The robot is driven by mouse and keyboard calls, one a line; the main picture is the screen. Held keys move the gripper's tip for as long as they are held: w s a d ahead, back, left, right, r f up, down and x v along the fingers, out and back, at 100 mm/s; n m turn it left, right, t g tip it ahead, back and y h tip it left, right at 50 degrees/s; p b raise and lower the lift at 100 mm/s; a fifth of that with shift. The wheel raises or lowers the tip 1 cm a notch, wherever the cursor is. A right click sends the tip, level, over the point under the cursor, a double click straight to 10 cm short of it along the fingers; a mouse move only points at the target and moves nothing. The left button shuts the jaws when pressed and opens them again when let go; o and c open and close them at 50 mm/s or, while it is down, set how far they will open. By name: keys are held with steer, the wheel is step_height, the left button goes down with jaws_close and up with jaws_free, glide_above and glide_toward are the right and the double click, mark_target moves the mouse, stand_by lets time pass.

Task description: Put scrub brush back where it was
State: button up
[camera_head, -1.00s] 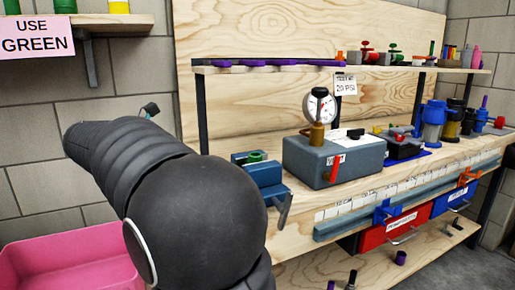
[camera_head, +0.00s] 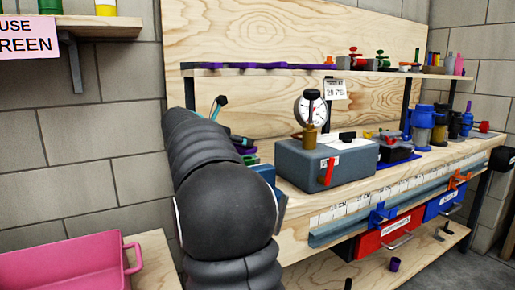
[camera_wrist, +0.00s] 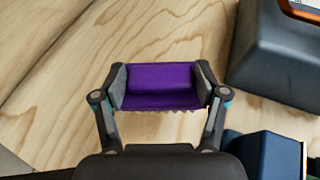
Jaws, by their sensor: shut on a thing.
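The purple scrub brush (camera_wrist: 160,80) is between the two fingers of my gripper (camera_wrist: 161,88) in the wrist view. My gripper is shut on its two ends. A jagged, bristle-like edge shows along its lower side. Bare light wood lies behind it; I cannot tell whether the brush touches it. In the head view my arm hides most of the gripper and brush; only a dark and teal piece of my gripper shows beyond the arm.
A grey-blue box with a gauge (camera_head: 326,163) stands on the workbench (camera_head: 300,205); the box is also at upper right in the wrist view (camera_wrist: 275,62). A blue block (camera_wrist: 265,158) is close to my gripper's right. A shelf (camera_head: 290,70) runs above. A pink bin (camera_head: 65,265) is at lower left.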

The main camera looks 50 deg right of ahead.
steer(key=d, duration=0.7)
steer(key=shift+w+p, duration=0.3)
step_height(320, 180, down, 4)
steer(key=b, duration=0.4)
steer(key=shift+d+r, duration=0.15)
steer(key=shift+r, duration=0.1)
steer(key=shift+f+b, duration=0.15)
steer(key=shift+b, duration=0.15)
steer(key=o, duration=1.3)
steer(key=shift+r, duration=0.2)
steer(key=p+v, duration=0.1)
steer(key=v, duration=1.1)
